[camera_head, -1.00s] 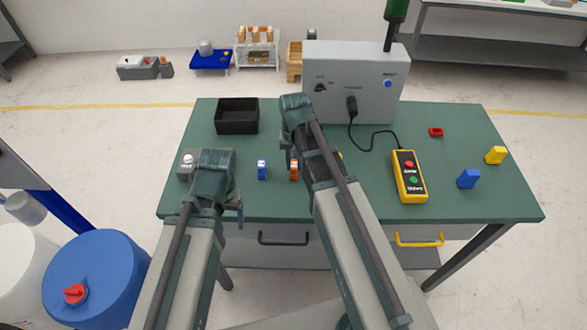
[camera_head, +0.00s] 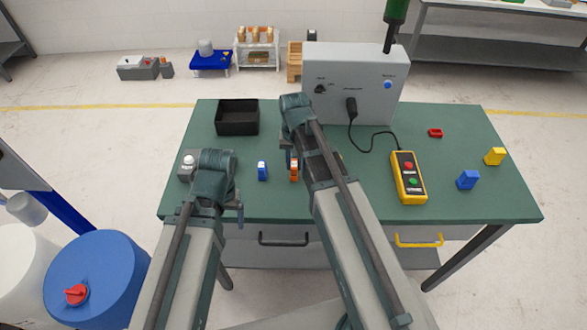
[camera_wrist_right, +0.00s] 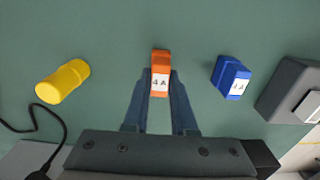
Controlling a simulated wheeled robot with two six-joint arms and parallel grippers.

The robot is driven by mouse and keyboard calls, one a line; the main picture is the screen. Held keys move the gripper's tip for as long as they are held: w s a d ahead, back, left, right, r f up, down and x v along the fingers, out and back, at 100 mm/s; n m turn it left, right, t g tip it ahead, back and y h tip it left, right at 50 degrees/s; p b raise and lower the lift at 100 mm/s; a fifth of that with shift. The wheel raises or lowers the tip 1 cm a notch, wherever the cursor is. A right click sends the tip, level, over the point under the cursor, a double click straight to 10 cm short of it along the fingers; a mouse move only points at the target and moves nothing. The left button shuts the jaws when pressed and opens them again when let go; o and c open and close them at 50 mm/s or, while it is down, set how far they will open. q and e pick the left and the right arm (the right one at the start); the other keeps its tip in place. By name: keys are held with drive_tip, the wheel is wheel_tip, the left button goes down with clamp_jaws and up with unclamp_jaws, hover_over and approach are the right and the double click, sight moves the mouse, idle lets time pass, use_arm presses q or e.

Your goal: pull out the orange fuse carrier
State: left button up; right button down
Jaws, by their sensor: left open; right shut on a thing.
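The orange fuse carrier (camera_head: 294,171) stands on the green table between my two arms. In the right wrist view it is an orange block (camera_wrist_right: 161,62) with a white "4 A" label. My right gripper (camera_wrist_right: 159,90) has its two fingers on either side of the carrier's label end and is shut on it. In the head view the right arm hides most of this gripper. My left gripper (camera_head: 240,212) is open near the table's front left edge, apart from the carrier; its fingers are partly hidden.
A blue carrier (camera_head: 262,171) stands just left of the orange one, also in the wrist view (camera_wrist_right: 230,77). A yellow piece (camera_wrist_right: 63,81) lies on the other side. A black bin (camera_head: 237,117), a grey box (camera_head: 372,83) and a yellow pendant (camera_head: 409,178) stand on the table.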

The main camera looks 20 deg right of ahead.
sight(294, 164)
drive_tip(key=shift+r+p, duration=2.55)
drive_tip(key=shift+r, duration=0.2)
